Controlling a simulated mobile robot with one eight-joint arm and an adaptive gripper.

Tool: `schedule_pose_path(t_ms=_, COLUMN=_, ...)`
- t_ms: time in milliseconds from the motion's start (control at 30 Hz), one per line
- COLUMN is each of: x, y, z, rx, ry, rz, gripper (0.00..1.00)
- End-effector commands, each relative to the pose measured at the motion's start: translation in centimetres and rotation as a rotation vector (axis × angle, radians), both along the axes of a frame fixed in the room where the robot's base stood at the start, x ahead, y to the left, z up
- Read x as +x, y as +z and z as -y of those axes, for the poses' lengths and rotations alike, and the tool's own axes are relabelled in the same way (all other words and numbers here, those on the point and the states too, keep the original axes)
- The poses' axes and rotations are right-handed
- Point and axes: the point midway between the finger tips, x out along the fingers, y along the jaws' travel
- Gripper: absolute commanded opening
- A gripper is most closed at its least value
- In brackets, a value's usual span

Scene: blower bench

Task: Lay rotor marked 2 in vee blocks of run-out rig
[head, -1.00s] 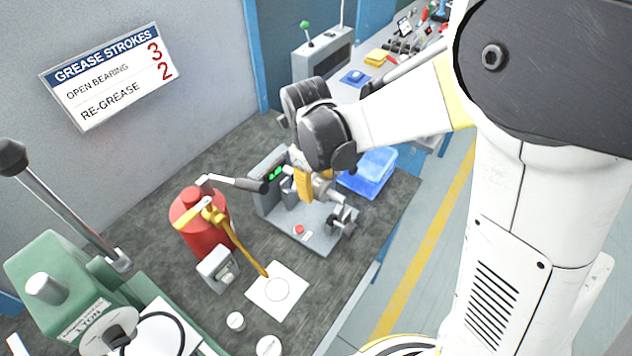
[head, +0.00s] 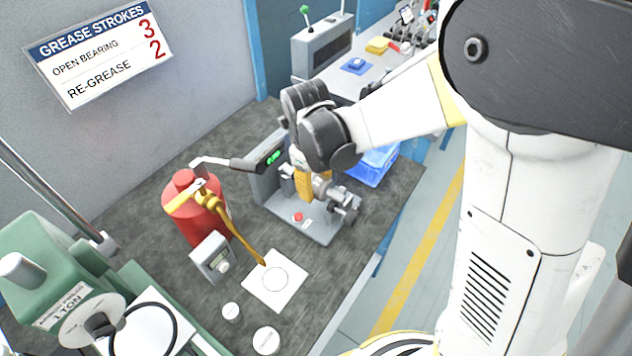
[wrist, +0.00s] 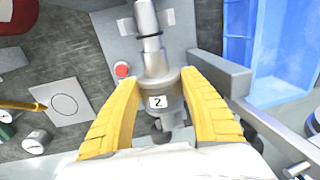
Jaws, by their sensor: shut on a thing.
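The rotor marked 2 (wrist: 164,88) is a grey metal cylinder with a stepped shaft and a white label reading 2. It sits between the yellow fingers of my gripper (wrist: 160,112), which are shut on it. In the head view the rotor (head: 323,187) and my gripper (head: 305,178) are over the grey run-out rig (head: 300,228), which has a green display and a red button. A dark support (head: 346,210) stands at the rig's right end. My wrist hides part of the rig, and I cannot tell whether the shaft touches the vee blocks.
A blue bin (head: 372,165) stands close behind the rig to the right. A white sheet (head: 275,280) lies in front. A green press (head: 60,285) fills the lower left.

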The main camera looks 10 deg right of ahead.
Motion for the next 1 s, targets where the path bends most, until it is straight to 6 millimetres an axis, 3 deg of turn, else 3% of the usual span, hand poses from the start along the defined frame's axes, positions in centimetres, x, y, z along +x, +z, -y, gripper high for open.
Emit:
schedule_pose_path(t_ms=100, x=0.0, y=0.1, z=0.0, rx=0.0, ry=0.0, rz=0.0, gripper=0.11)
schedule_pose_path(t_ms=133, x=0.0, y=0.1, z=0.0, rx=0.0, ry=0.0, rz=0.0, gripper=0.57)
schedule_pose_path(t_ms=200, x=0.0, y=0.1, z=0.0, rx=0.0, ry=0.0, rz=0.0, gripper=0.75)
schedule_pose_path(t_ms=567, x=0.0, y=0.4, z=0.0, rx=0.0, ry=0.0, rz=0.0, gripper=0.75)
schedule_pose_path(t_ms=667, x=-0.1, y=1.7, z=-0.1, rx=0.0, ry=0.0, rz=0.0, gripper=0.75)
schedule_pose_path(t_ms=1000, x=-0.7, y=9.0, z=-0.7, rx=0.0, ry=0.0, rz=0.0, gripper=0.75)
